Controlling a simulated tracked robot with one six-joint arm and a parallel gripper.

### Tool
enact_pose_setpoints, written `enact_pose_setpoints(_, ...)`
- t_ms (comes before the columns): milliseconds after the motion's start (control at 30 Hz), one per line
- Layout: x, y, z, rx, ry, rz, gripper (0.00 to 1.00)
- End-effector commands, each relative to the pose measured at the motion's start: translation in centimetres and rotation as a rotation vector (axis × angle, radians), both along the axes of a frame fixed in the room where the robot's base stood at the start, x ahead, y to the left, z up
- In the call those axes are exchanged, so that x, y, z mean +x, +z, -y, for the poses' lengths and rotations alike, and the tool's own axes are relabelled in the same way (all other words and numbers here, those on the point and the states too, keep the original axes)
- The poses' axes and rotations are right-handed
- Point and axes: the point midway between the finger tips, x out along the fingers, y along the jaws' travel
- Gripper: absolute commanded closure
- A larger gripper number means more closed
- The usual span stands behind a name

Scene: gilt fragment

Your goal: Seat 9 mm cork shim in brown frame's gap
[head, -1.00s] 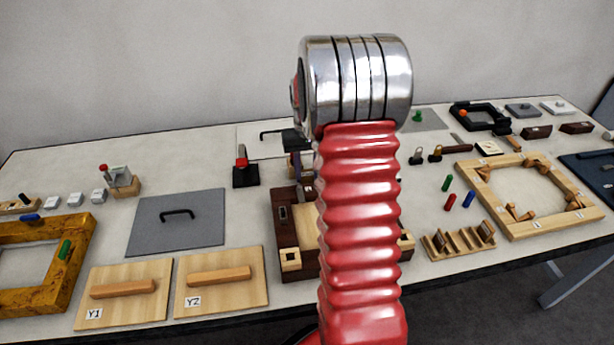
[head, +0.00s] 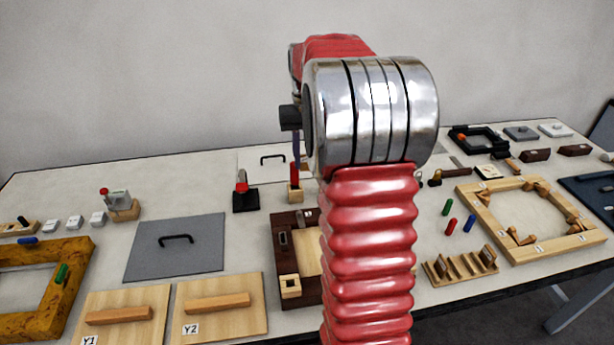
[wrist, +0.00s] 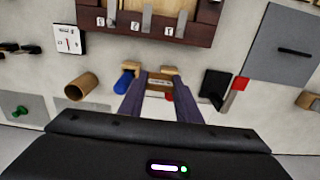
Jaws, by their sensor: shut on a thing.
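The dark brown frame (head: 284,240) lies on the table in the middle of the head view, its right part hidden by my arm. In the wrist view the frame (wrist: 205,28) runs along the top, with several labelled grey pieces on its near side. I cannot make out its gap. My gripper (wrist: 160,82) points down with its purple fingers shut on a small tan piece (wrist: 158,81), which looks like the cork shim. It is held above the table, apart from the frame. In the head view my fingers (head: 296,160) show partly beside the arm's metal joint.
A red-topped wooden holder (head: 295,191) stands below my fingers, behind the frame. Grey panel (head: 175,247) and wooden boards (head: 222,306) lie left; a light wooden frame (head: 485,210) lies right.

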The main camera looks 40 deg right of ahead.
Motion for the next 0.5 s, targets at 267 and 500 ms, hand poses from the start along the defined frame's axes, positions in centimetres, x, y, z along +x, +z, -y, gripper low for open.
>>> enact_pose_setpoints(267, 0.0, 3.5, 0.0, 0.000, 0.000, 0.001, 0.94)
enact_pose_setpoints(500, 0.0, 3.9, 0.0, 0.000, 0.000, -0.001, 0.94)
